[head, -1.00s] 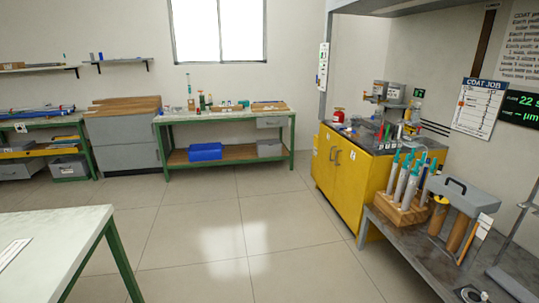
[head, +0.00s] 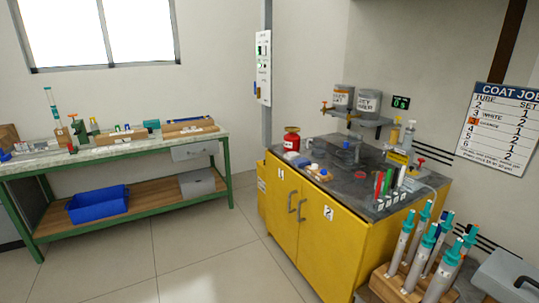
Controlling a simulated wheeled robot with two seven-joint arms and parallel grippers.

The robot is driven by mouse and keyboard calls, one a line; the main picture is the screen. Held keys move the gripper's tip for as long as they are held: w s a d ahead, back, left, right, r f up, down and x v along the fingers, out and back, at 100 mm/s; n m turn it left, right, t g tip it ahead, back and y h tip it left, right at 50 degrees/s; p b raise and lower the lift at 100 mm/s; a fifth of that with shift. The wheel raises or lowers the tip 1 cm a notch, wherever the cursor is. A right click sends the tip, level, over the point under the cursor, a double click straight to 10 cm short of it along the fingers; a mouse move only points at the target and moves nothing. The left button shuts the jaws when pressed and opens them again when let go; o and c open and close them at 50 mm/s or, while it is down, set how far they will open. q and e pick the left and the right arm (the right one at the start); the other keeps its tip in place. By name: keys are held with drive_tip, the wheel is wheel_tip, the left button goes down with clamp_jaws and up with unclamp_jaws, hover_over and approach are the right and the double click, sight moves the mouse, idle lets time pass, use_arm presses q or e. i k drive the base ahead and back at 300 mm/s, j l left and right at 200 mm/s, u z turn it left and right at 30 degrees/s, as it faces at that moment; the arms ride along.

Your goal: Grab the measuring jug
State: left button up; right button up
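I cannot make out a measuring jug for certain. A small, dark, see-through vessel (head: 347,154) stands on the dark top of the yellow cabinet (head: 312,227), below the shelf with two grey containers. It is too small and dim to tell whether it is the jug. Neither of my grippers is in the head view.
A red can (head: 292,140) and a rack of coloured tubes (head: 390,190) stand on the cabinet top. A wooden block with several teal-capped syringes (head: 425,252) is at the front right. A green-framed bench (head: 115,150) is at left. Open tiled floor lies between.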

sight(319, 144)
drive_tip(key=i+j+z, duration=0.15)
drive_tip(key=i, duration=0.55)
drive_tip(key=i+j+z, duration=0.15)
drive_tip(key=i, duration=0.55)
